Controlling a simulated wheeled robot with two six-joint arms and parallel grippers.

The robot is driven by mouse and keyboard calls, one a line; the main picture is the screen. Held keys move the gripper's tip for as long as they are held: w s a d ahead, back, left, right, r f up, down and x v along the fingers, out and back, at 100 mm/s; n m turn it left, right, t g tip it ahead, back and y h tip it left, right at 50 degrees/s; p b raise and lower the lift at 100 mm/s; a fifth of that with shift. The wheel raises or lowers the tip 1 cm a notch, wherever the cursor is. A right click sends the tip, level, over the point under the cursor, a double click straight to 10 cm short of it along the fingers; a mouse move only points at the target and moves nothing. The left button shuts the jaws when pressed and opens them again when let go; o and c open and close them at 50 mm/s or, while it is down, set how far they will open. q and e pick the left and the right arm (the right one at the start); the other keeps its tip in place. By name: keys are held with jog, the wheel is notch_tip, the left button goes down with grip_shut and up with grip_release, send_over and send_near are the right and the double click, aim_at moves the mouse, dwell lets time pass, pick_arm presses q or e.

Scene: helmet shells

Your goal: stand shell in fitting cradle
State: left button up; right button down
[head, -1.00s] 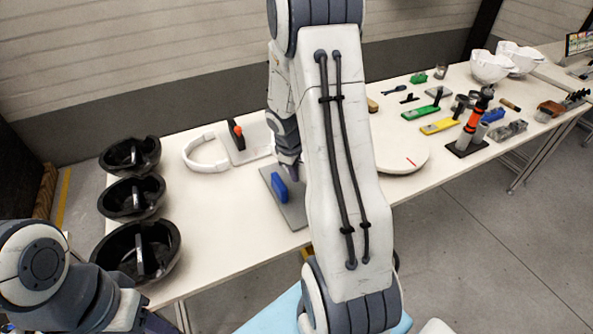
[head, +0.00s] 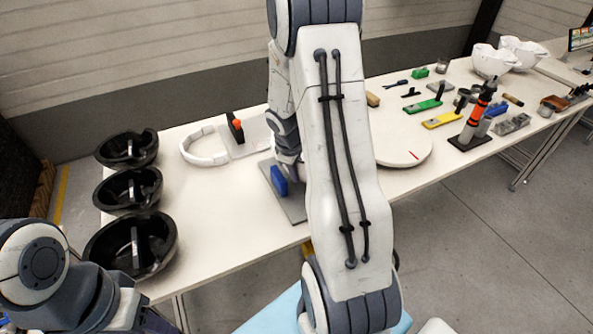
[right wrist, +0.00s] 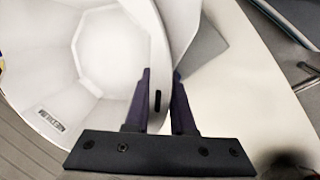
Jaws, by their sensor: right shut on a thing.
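A white shell (right wrist: 105,55) fills the left of the right wrist view, with its smooth hollow inside and a small dark label showing. My right gripper (right wrist: 161,78) is shut on its rim, one finger on each side of the wall, beside a dark slot. Three black bowl-shaped cradles (head: 131,245) stand in a row at the left end of the table, each with an upright piece inside. My left arm enters at lower left; its gripper is out of frame.
A white band (head: 203,147) and an orange-topped stand (head: 237,128) are behind. A white round disc (head: 405,148), tools and white shells (head: 493,62) are to the right. Table (head: 215,215) front is clear.

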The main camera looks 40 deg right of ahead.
jog(key=shift+f+b, duration=0.7)
jog(key=shift+f, duration=0.1)
jog(key=c, duration=0.7)
grip_release()
jog(key=p+v, duration=0.1)
jog(key=v, duration=0.9)
jog(key=shift+a+r, duration=0.15)
jog(key=shift+r, duration=0.05)
